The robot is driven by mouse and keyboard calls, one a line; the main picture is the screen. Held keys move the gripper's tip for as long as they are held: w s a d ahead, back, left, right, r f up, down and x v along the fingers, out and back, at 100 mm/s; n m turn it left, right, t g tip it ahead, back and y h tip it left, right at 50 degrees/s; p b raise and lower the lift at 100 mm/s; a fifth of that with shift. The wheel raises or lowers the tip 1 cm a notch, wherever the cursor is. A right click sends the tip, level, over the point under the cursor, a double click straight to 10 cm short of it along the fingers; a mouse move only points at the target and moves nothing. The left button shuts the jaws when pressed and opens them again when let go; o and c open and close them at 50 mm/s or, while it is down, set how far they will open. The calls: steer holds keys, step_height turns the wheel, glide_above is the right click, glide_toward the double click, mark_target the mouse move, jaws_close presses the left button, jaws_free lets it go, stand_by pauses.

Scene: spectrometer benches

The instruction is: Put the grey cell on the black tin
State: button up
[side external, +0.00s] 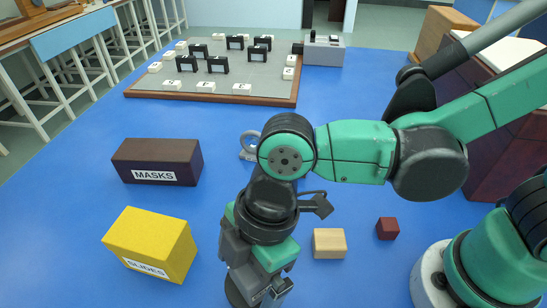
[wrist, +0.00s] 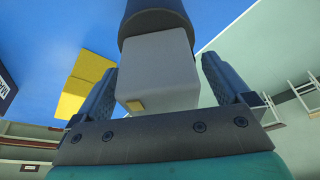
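The grey cell (wrist: 160,72) is a pale block with a small yellow patch. In the wrist view it sits between the fingers of my gripper (wrist: 162,80), with a narrow gap showing beside the right finger and a slimmer one at the left. My gripper looks open around it. The black tin (wrist: 155,18) is a dark round body right at the cell's far end; the cell seems to rest against its top. In the side external view my gripper (side external: 258,292) is low at the bottom edge, the tin (side external: 233,291) shows partly beneath it, and the cell is not clearly visible.
A yellow SLIDES box (side external: 150,243) and a dark MASKS box (side external: 157,161) stand left of my gripper. A wooden block (side external: 329,243) and a small dark red cube (side external: 387,228) lie to the right. A grey board (side external: 225,82) with several small pieces is at the back.

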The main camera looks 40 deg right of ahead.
steer(key=v, duration=1.2)
steer(key=w+d+f+m+t+h, duration=0.1)
steer(key=w+d+f+m+t, duration=0.1)
steer(key=d+m, duration=0.4)
steer(key=w+d+f+m+t+h, duration=0.1)
steer(key=w+d+f+m+t, duration=0.1)
steer(key=d+m, duration=0.4)
steer(key=w+d+f+m+t+h, duration=0.1)
steer(key=w+d+f+m+t, duration=0.1)
steer(key=d+m, duration=0.4)
steer(key=w+d+t, duration=0.1)
steer(key=d, duration=0.1)
steer(key=shift+w+d, duration=0.35)
steer(key=shift+d, duration=0.05)
